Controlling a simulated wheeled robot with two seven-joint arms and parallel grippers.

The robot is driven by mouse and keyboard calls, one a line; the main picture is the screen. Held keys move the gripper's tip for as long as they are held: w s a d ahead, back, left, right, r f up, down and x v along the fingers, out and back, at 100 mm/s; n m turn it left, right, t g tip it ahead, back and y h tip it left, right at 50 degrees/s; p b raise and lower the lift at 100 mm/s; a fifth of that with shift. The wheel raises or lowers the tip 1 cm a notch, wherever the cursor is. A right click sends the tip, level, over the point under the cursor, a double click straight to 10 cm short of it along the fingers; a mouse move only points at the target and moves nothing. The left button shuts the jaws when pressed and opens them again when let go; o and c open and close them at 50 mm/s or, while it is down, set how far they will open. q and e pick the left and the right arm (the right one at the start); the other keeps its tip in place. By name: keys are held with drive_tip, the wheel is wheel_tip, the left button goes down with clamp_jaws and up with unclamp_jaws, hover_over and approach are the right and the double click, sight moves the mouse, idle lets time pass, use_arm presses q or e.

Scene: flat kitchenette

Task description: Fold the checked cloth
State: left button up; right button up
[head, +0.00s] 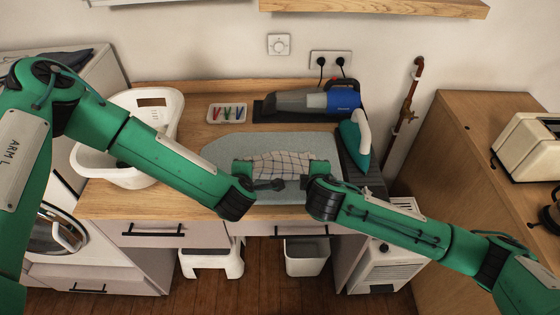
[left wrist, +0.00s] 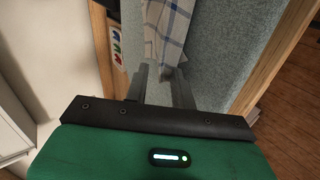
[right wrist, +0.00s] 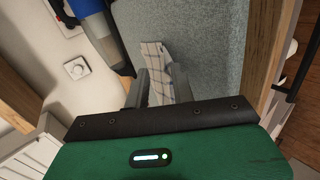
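The white checked cloth (head: 285,163) with dark lines lies on the blue-grey pad in the middle of the counter. My left gripper (left wrist: 161,72) is at the cloth's left side in the head view. Its fingers are apart, with a cloth edge close to its tips. My right gripper (right wrist: 159,72) is at the cloth's right side. Its fingers are also apart, and a narrow part of the cloth (right wrist: 156,52) shows between and beyond them.
The grey pad (head: 215,152) leaves free room around the cloth. A green iron (head: 354,140) stands at right, a blue-grey handheld vacuum (head: 318,101) behind. A tray of coloured pegs (head: 227,113) is at back left, beside a white basket (head: 150,110).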

use_arm(q)
drive_tip(key=shift+o, duration=1.1)
use_arm(e)
drive_tip(key=shift+o, duration=1.2)
use_arm(q)
drive_tip(key=shift+r, duration=0.15)
use_arm(e)
drive_tip(key=shift+r, duration=0.15)
use_arm(q)
drive_tip(key=s+r, duration=0.6)
drive_tip(key=r, duration=0.2)
drive_tip(key=shift+r, duration=0.4)
use_arm(e)
drive_tip(key=s+r, duration=0.6)
drive_tip(key=r, duration=0.2)
drive_tip(key=shift+r, duration=0.4)
use_arm(q)
drive_tip(key=shift+f, duration=0.1)
use_arm(e)
drive_tip(key=shift+f, duration=0.1)
